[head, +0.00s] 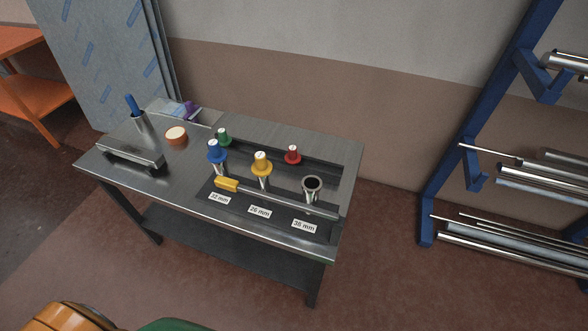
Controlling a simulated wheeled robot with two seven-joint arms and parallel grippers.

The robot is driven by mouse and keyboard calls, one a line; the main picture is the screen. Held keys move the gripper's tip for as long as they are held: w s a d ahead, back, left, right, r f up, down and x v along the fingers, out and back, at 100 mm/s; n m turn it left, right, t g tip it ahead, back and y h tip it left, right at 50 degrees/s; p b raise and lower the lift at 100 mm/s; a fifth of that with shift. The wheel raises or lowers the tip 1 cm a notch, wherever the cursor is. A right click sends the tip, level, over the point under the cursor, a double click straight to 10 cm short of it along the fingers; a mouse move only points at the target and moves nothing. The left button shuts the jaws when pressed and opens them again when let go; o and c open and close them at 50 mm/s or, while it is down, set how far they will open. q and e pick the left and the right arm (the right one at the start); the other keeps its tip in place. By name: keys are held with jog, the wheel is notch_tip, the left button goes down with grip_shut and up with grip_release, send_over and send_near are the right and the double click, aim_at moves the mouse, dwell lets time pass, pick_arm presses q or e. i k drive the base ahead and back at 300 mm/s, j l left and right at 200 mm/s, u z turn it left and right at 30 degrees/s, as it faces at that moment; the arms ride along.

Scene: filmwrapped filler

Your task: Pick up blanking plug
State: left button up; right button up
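Several coloured plugs are on a metal table. A blue plug (216,150) sits at the top of a short metal tube behind the "32 mm" label. A yellow plug (262,161) sits at the top of another tube behind the middle label. A third tube (312,187), behind the right label, shows an open dark mouth with no plug. A red plug (293,154) and a green plug (223,136) stand farther back in the dark tray (275,146). Which one is the blanking plug cannot be told by look alone. Neither of my grippers is in view.
A yellow-handled tool (228,185) lies along the front of the tubes. The table (180,192) also holds a metal bar-like fixture (131,154), a round tub (176,135), a cup with a blue handle (140,122) and a purple item (191,108). A blue rack (478,130) stands right.

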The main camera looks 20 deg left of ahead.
aim_at(292, 157)
jog(key=l+u, duration=0.4)
jog(key=l, duration=0.5)
jog(key=l+u, duration=0.4)
jog(key=l, duration=0.5)
jog(key=i+l+u, duration=0.5)
jog(key=l, duration=0.25)
jog(key=i+l+u, duration=0.25)
jog(key=l, duration=0.25)
jog(key=i+l+u, duration=0.2)
jog(key=i+l, duration=0.05)
jog(key=i, duration=0.1)
